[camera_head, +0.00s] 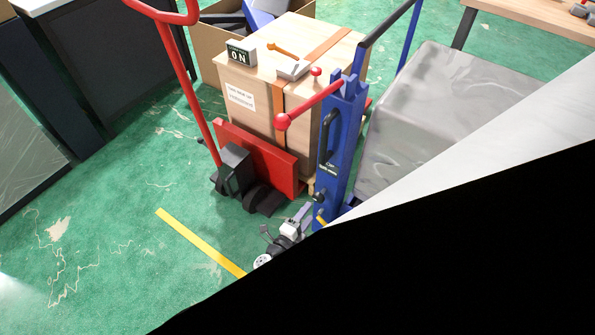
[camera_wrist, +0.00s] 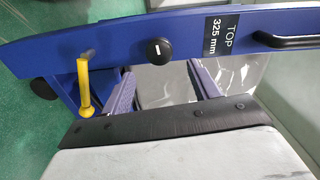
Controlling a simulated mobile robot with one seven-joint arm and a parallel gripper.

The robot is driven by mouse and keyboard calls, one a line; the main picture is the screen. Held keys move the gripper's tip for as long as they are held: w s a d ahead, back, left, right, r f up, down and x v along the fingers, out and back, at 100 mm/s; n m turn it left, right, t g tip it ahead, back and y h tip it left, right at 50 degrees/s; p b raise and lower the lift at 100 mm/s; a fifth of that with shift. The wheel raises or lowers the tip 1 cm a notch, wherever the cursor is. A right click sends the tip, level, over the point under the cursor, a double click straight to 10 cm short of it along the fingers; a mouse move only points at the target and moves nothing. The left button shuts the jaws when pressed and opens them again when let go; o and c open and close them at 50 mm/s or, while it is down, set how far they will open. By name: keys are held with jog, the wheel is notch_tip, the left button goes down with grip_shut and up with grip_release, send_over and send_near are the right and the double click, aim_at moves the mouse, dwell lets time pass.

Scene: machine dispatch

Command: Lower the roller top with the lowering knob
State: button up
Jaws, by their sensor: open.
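A round black knob (camera_wrist: 158,50) with a small white mark sits on a blue column (camera_wrist: 230,15) in the wrist view. I take it for the lowering knob. A yellow lever (camera_wrist: 85,90) is to its left; a "TOP 325 mm" label (camera_wrist: 222,37) is to its right. My gripper (camera_wrist: 161,70) is open, its two purple-grey fingers pointing at the column on either side of the knob's line. Nothing shows between the fingertips. In the head view my gripper (camera_head: 303,211) is close to the column's black knob (camera_head: 318,197). I cannot clearly identify the roller top.
A red lever with a ball end (camera_head: 283,122) sticks out from the column. A wooden crate (camera_head: 255,105) stands behind a red plate (camera_head: 260,160) on its left. A plastic-wrapped grey block (camera_head: 445,110) is on its right. Green floor (camera_head: 110,240) is free at the front left.

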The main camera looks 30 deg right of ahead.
jog(key=p+v, duration=0.1)
jog(key=v, duration=0.4)
jog(key=shift+s+a, duration=0.15)
jog(key=shift+a, duration=0.15)
